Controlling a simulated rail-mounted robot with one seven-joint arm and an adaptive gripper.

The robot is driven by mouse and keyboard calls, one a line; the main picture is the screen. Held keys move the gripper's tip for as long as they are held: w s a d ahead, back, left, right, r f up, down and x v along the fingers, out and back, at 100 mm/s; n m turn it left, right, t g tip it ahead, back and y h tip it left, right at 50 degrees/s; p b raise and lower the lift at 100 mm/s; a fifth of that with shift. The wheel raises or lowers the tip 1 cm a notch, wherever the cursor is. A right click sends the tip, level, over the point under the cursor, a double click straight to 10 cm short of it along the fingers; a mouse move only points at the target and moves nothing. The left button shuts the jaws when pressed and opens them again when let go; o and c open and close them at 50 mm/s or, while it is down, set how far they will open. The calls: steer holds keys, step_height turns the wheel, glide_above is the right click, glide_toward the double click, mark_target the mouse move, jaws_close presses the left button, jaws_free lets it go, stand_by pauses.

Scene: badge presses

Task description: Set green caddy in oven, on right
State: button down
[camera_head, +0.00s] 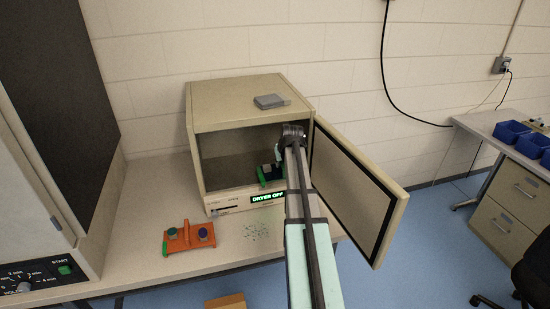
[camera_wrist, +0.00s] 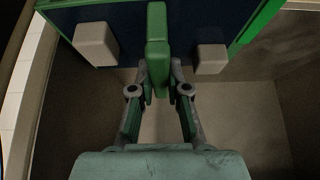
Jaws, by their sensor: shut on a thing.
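The oven (camera_head: 240,91) is a beige box on the bench, its door (camera_head: 352,190) swung open to the right and its display reading "DRYER OFF". The green caddy (camera_head: 262,177) shows at the right part of the oven's opening, partly hidden by my arm. In the wrist view my gripper (camera_wrist: 158,88) is shut on the caddy's upright green handle (camera_wrist: 157,45). A pale block stands on each side of the handle, over a dark base with a green rim. I cannot tell whether the caddy touches the oven floor.
A grey box (camera_head: 270,101) lies on the oven top. The left of the oven's interior (camera_head: 225,172) looks empty. A machine with a knob (camera_head: 25,287) stands far left.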

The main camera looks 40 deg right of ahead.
steer(key=w, duration=0.1)
steer(key=w+d, duration=0.1)
steer(key=w, duration=0.1)
steer(key=w+d, duration=0.1)
steer(key=w, duration=0.1)
steer(key=shift+f, duration=0.3)
steer(key=shift+f, duration=0.1)
steer(key=shift+f, duration=0.1)
steer(key=c, duration=1.2)
jaws_free()
steer(key=shift+o, duration=0.2)
steer(key=shift+b+v, duration=1.2)
steer(key=shift+v, duration=2.8)
